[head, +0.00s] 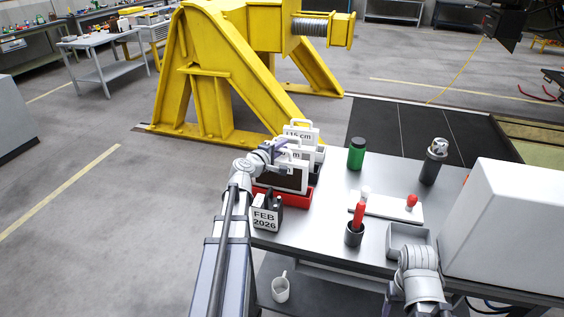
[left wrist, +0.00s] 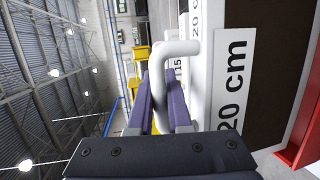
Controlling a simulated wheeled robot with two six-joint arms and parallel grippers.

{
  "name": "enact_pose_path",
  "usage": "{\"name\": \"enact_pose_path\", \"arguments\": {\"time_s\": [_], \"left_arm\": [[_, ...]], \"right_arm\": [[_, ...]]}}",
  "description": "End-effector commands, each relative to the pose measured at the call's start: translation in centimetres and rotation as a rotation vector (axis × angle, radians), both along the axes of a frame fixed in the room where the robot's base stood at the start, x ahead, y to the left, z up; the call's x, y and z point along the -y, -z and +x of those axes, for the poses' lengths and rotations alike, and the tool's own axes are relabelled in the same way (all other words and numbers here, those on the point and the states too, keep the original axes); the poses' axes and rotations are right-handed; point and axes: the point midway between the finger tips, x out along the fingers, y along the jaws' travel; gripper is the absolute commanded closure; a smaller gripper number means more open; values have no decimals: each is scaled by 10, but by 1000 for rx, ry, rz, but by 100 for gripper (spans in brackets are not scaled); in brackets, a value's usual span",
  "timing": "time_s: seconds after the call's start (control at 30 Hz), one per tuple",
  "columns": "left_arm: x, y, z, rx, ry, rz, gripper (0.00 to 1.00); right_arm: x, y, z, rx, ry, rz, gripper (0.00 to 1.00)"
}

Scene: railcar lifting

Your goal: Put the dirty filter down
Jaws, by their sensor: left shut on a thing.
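The dirty filter (head: 284,178) is a white-framed panel with a dark brown face and a "20 cm" label. It stands upright at the red tray (head: 305,198) on the table's left end; I cannot tell whether it touches the tray floor. My left gripper (head: 277,149) is shut on the filter's white loop handle, which shows between the purple fingers in the left wrist view (left wrist: 181,48). The red tray also shows at the right edge there (left wrist: 301,130). My right gripper (head: 388,298) is low at the table's front edge, partly cut off, its jaws unclear.
A "15 cm" filter (head: 301,132) stands just behind. A "FEB 2026" block (head: 265,220) stands in front of the tray. A green canister (head: 356,154), a dark cup (head: 353,235) with a red item and a large white box (head: 515,225) occupy the table (head: 325,215).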

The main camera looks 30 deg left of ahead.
Motion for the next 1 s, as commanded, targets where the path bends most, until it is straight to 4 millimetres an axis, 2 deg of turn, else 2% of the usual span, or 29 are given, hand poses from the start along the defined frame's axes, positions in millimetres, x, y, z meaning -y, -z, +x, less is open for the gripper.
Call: {"name": "enact_pose_path", "arguments": {"time_s": [0.4, 0.8, 0.83, 1.0], "left_arm": [[0, 38, 0, 0, 0, -1, 100], [0, 40, 0, 0, 0, -1, 100], [0, 39, 0, 0, 0, 0, 80], [0, 38, 0, 0, 0, 0, 61]], "right_arm": [[0, 39, 0, 0, 0, 0, 33], [0, 40, 0, 0, 0, 0, 33], [0, 39, 0, 0, 0, 0, 33], [0, 38, 0, 0, 0, 0, 33]]}}
